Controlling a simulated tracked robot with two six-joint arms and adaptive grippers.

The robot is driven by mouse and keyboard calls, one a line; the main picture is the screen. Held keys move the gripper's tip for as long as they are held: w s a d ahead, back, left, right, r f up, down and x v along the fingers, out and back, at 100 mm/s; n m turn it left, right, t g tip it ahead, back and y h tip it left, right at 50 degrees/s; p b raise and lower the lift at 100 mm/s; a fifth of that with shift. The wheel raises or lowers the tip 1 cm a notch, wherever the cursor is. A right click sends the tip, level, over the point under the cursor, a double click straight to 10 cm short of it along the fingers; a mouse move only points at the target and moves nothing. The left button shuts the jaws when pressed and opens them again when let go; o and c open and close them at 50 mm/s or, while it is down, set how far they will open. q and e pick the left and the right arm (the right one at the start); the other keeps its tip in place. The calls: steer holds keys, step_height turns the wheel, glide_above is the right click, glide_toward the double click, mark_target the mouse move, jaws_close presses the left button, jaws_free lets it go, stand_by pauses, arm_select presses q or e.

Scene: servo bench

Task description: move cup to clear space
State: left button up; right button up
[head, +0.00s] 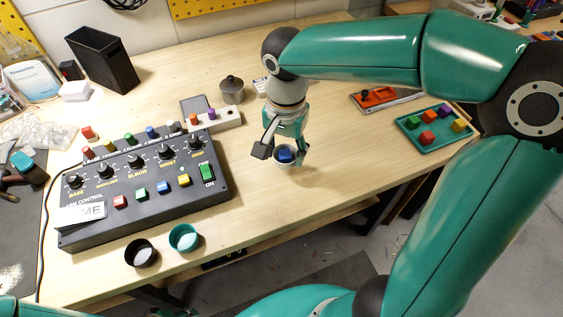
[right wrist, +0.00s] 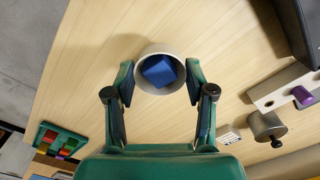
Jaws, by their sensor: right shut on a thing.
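A small pale grey cup (head: 284,164) with a blue block (head: 285,155) inside is at my right gripper (head: 288,150) over the middle of the bench. The right wrist view looks down into the cup (right wrist: 143,80), with the blue block (right wrist: 158,71) lying tilted in it. The fingers of my right gripper (right wrist: 160,82) are shut on the cup from both sides. The cup looks upright; I cannot tell whether its base touches the bench. A black cup (head: 140,252) and a teal cup (head: 183,237) stand at the bench's front edge. My left gripper is out of view.
A black control box (head: 145,195) with knobs and coloured buttons fills the left of the bench (head: 330,190). A lidded grey pot (head: 231,88) and a white button strip (head: 215,119) are behind. A green tray (head: 409,125) of coloured blocks is right. Bare wood surrounds the gripper.

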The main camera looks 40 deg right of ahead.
mark_target(285, 163)
steer(key=shift+f, duration=1.95)
steer(key=shift+f+b, duration=0.2)
steer(key=shift+b, duration=0.1)
steer(key=o, duration=1.1)
steer(key=shift+r, duration=0.1)
step_height(285, 163, up, 12)
steer(key=shift+r+p, duration=0.15)
steer(key=shift+p, duration=0.55)
